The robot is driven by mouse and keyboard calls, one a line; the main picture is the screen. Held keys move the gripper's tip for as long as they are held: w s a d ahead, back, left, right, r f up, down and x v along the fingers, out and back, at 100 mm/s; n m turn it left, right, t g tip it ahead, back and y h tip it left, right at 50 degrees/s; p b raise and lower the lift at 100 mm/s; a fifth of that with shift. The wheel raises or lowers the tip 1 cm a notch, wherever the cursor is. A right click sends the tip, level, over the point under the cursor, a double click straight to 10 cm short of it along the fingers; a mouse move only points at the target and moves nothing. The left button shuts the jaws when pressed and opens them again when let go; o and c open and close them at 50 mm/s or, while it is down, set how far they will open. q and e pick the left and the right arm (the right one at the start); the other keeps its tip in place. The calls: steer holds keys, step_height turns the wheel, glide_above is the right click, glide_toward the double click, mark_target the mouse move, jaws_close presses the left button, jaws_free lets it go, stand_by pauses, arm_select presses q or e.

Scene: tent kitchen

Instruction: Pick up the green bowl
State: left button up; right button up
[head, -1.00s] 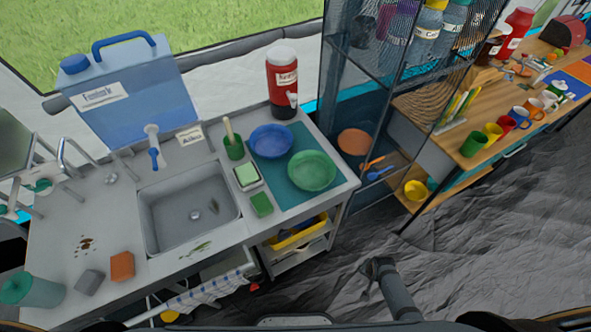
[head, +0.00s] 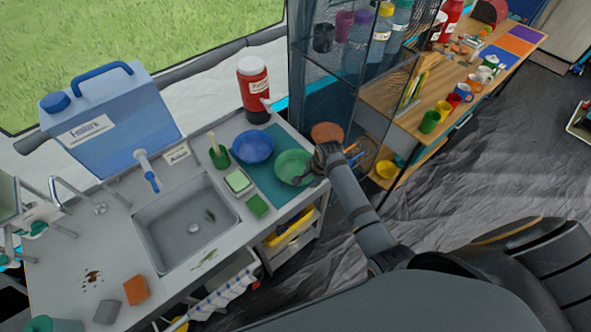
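The green bowl (head: 291,165) sits upright on the teal mat (head: 270,184) at the right end of the counter. A blue bowl (head: 250,147) stands just to its left. My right gripper (head: 316,166) is at the right rim of the green bowl, with its arm coming in from the lower right. The dark fingers overlap the rim in the picture. They are too small to tell whether they are open or closed on it. My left gripper is not in view.
A red jug (head: 253,88) stands behind. A mesh shelf (head: 325,75) rises close behind the gripper.

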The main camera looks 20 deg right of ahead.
steer(key=shift+w+f, duration=0.1)
steer(key=shift+f, duration=0.1)
steer(key=x, duration=0.1)
steer(key=p+x, duration=0.1)
steer(key=x, duration=0.3)
steer(key=shift+w+a+r+p, duration=0.1)
steer(key=shift+w+a+p, duration=0.05)
steer(key=shift+w+p, duration=0.15)
steer(key=shift+s, duration=0.1)
steer(key=shift+c, duration=0.3)
jaws_close()
